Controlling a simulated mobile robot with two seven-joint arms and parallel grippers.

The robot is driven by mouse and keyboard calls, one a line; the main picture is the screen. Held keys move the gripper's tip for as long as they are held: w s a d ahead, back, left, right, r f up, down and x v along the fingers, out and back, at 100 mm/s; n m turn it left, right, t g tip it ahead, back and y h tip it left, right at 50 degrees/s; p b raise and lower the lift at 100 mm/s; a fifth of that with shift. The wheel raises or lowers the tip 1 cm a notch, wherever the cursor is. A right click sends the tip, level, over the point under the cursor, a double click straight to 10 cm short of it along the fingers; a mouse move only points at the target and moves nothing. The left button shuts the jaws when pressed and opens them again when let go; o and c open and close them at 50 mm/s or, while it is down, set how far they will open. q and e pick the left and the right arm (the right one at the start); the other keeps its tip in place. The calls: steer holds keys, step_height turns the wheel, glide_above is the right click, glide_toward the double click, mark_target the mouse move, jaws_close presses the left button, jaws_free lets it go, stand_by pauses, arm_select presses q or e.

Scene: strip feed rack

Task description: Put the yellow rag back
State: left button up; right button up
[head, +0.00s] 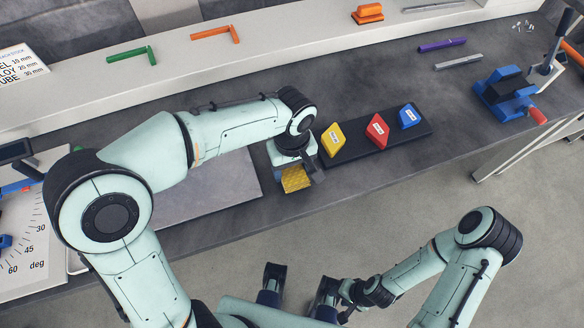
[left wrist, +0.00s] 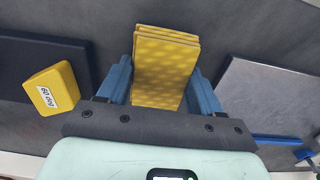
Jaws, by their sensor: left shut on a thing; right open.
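The yellow rag (head: 295,180) is a folded, dimpled cloth in several layers. My left gripper (head: 292,172) is shut on it, and the rag shows between the two blue fingers in the left wrist view (left wrist: 165,68). The gripper and rag are over the dark bench top near its front edge, between the grey plate and the black block holder. I cannot tell whether the rag touches the bench. My right gripper (head: 346,301) is open and empty, low in front of the bench, away from the rag.
A black holder (head: 345,156) bears yellow (head: 333,139), red (head: 377,131) and blue (head: 409,116) labelled blocks, right of the rag. A grey plate (head: 205,190) lies left. A blue vise (head: 505,95) stands at the right. Bare bench (head: 300,75) lies behind the blocks.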

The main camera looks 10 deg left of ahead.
mark_target(292, 170)
arm_select(q)
steer(key=shift+f, duration=0.4)
steer(key=shift+f, duration=0.1)
steer(key=o, duration=0.9)
step_height(292, 170, up, 12)
steer(key=shift+r+p, duration=0.15)
steer(key=shift+p, duration=1)
